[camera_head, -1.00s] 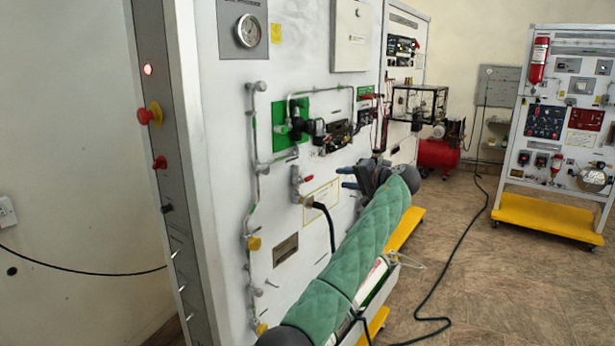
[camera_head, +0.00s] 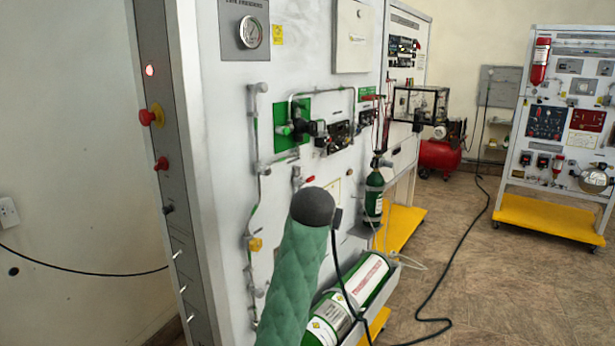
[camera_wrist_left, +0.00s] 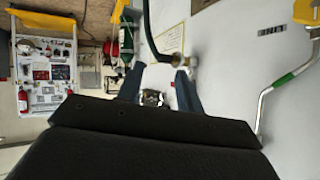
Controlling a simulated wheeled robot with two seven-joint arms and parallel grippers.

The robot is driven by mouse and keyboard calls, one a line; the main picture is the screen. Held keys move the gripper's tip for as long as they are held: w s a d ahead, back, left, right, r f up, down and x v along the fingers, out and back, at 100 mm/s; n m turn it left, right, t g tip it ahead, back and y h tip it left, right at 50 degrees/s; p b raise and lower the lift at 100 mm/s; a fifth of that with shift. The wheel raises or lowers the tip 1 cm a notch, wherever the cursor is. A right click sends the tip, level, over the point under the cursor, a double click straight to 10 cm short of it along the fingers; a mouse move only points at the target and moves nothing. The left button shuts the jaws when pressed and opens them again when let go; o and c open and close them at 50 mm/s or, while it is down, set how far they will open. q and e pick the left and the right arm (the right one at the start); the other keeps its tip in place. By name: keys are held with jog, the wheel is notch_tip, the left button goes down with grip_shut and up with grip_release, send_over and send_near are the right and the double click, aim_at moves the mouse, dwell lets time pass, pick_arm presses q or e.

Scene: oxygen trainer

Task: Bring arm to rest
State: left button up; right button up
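My arm in its green padded sleeve rises from the bottom middle of the head view and ends in a dark rounded joint in front of the white trainer panel (camera_head: 225,110). The gripper beyond that joint is mostly hidden there. In the left wrist view my left gripper (camera_wrist_left: 158,88) shows two dark fingers spread apart with nothing between them. A black hose with a metal fitting (camera_wrist_left: 180,61) is close to the right finger in that picture; I cannot tell whether they touch. My right gripper is not in view.
A small green cylinder (camera_head: 374,196) stands on the panel's side, above a large green and white cylinder (camera_head: 345,300) lying on a shelf. A red emergency button (camera_head: 147,117) juts from the panel's edge.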

pick_arm(q)
jog(key=s+a+f+g, duration=0.3)
jog(key=s+a+f, duration=0.2)
jog(key=s+f, duration=0.9)
jog(key=s+a+f+n+g, duration=0.1)
jog(key=s+a+f+g, duration=0.2)
jog(key=s+f, duration=1.2)
jog(key=s+a+f+g, duration=0.3)
jog(key=s+a+f, duration=0.6)
jog(key=s+f, duration=0.6)
jog(key=s, duration=0.7)
jog(key=shift+p, duration=0.35)
